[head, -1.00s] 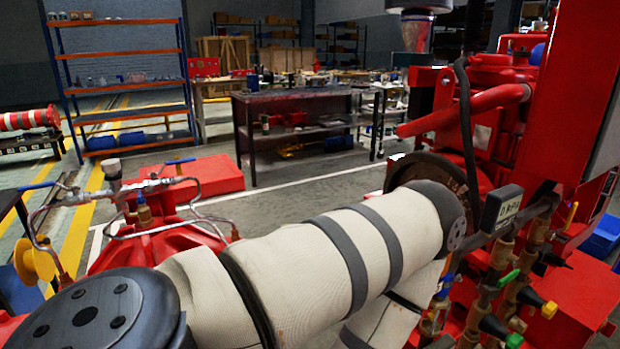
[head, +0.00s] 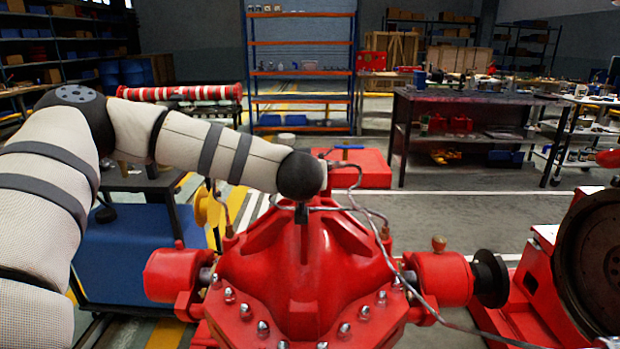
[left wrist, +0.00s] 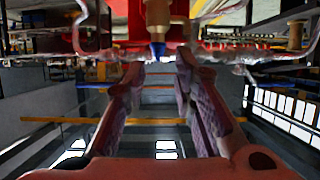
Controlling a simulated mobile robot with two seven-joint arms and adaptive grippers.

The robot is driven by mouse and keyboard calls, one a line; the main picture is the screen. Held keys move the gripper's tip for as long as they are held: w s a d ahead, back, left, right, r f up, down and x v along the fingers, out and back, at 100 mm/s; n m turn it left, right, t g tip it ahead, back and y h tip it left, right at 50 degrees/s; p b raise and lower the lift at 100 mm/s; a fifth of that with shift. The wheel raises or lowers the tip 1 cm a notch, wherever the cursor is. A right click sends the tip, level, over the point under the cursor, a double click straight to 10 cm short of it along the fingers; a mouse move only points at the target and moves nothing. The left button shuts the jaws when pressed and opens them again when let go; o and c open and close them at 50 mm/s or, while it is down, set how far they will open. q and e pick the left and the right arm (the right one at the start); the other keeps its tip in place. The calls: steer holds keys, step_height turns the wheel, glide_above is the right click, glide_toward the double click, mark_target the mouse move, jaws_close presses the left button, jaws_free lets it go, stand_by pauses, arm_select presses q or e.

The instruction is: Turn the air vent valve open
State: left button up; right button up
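The air vent valve shows in the left wrist view as a brass body (left wrist: 157,14) with a blue handle (left wrist: 158,48), seen nearly end-on. In the head view the blue handle (head: 346,148) shows as a thin bar above the red pump casing (head: 300,265), just past my left wrist. My left gripper (left wrist: 158,66) is open and empty, its two fingers pointing at the valve. The handle appears in line with the gap between the fingertips; I cannot tell whether it is between them. In the head view my wrist hides most of this gripper. My right gripper is not in view.
Thin metal pipes (head: 372,215) loop around the top of the pump, close to my wrist. A black flywheel (head: 590,255) stands at the right. A workbench (head: 470,97) and an orange-blue shelf (head: 302,99) stand behind, with open floor before the bench.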

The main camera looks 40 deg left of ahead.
arm_select(q)
steer(key=x, duration=0.2)
steer(key=shift+w+a, duration=0.1)
steer(key=shift+w, duration=0.2)
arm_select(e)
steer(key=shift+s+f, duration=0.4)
arm_select(q)
jaws_close()
